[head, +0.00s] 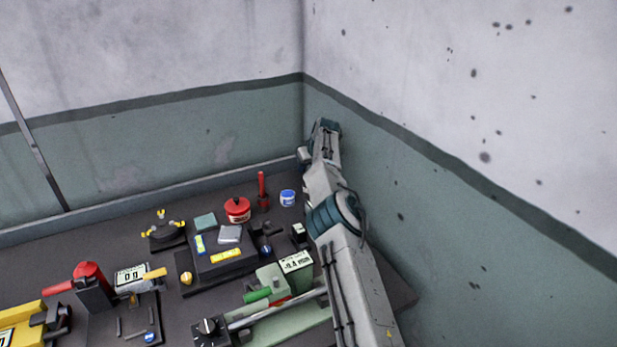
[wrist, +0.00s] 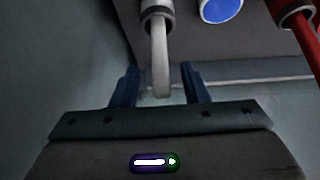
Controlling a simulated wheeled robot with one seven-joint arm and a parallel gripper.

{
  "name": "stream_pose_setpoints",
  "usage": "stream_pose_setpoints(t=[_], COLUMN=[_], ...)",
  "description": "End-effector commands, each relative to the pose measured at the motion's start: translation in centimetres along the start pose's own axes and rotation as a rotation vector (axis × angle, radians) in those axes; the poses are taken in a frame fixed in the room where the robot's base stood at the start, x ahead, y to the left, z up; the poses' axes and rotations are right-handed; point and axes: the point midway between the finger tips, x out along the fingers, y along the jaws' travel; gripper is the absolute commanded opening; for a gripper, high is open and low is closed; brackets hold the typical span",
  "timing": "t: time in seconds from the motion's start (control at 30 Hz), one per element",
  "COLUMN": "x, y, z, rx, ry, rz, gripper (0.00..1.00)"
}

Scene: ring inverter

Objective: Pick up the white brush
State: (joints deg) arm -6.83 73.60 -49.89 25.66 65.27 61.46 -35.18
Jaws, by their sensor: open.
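The white brush (wrist: 160,55) shows in the wrist view as a pale, slightly curved handle. It rises from a small pale holder (wrist: 157,8) at the top edge. My gripper (wrist: 158,75) is open, with one blue finger on each side of the handle's end. The handle's end lies between the fingers in the picture; I see a gap on each side, but cannot tell the depth. The brush's bristles are not visible. In the head view my arm reaches into the back right corner, and I cannot make out the brush or the gripper's fingers there.
A red brush-like tool in a holder (head: 262,190) stands left of my arm; it also shows at the wrist view's right (wrist: 304,28). A blue-lidded jar (head: 288,198) stands between. A red pot (head: 237,210) and several devices crowd the table. Walls close in behind and right.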

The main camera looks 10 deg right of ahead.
Motion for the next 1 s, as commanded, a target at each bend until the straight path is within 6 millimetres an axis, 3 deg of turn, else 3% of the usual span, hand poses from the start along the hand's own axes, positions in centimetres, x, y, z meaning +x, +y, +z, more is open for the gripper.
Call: stream_pose_setpoints(t=[0.33, 0.37, 0.5, 1.0], x=[0.51, 0.51, 0.5, -0.11], y=[-0.11, -0.11, -0.11, -0.1], z=[0.03, 0.04, 0.04, -0.37], rx=[0.0, 0.0, -0.001, -0.001], ry=[0.0, 0.0, 0.0, 0.001], rz=[-0.002, -0.002, -0.002, -0.002], gripper=[0.41, 0.38, 0.0, 0.0])
